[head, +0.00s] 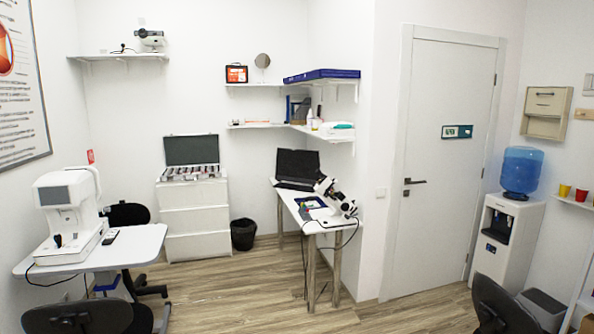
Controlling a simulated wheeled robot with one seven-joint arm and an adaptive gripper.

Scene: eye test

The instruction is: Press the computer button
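A black laptop (297,165) stands open at the far end of the narrow white desk (291,197), against the wall. Its screen is dark. It is small in this view, and I cannot make out any single button on it. A white eye-test machine (70,208) with a small grey screen stands on a white table at the left. My gripper is not in view.
A white and black instrument (335,196) stands at the desk's near end, with a cable hanging down. Dark chairs (78,317) stand at lower left and another chair (498,305) at lower right. Wood floor (235,290) is clear in the middle. A black bin (243,235) stands left of the desk.

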